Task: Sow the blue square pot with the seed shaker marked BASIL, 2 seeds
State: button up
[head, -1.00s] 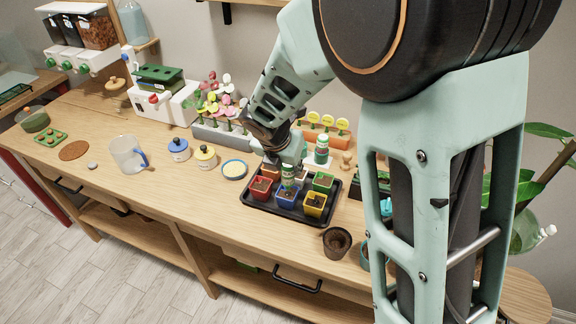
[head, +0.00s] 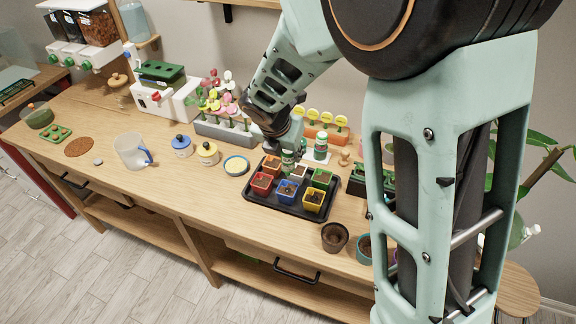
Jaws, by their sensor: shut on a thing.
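My gripper (head: 284,146) is shut on a small seed shaker (head: 288,163) with a green-and-white body. It holds the shaker above the back part of the black tray (head: 256,201), behind and above the blue square pot (head: 283,196). The shaker's label is too small to read, and its tilt is hard to tell. The blue pot stands in the tray's front row, between a red pot (head: 261,184) and a yellow pot (head: 313,201). Dark soil shows in the blue pot; seeds cannot be made out. A similar shaker (head: 320,149) stands behind the tray.
A green pot (head: 321,178), a white pot (head: 298,172) and a terracotta pot (head: 271,165) fill the tray's back row. A blue-rimmed dish (head: 236,166) is left of the tray; a dark empty pot (head: 334,237) stands at the front right.

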aim_at(287, 170)
notch_tip(287, 170, down, 6)
jog(key=b, duration=0.5)
jog(key=shift+r, duration=0.1)
jog(key=shift+f+b, duration=0.4)
jog(key=shift+f, duration=0.2)
dwell(2.0)
jog(key=shift+s, duration=0.1)
notch_tip(287, 170, up, 7)
jog(key=p, duration=0.7)
jog(key=shift+r, duration=0.1)
dwell(0.4)
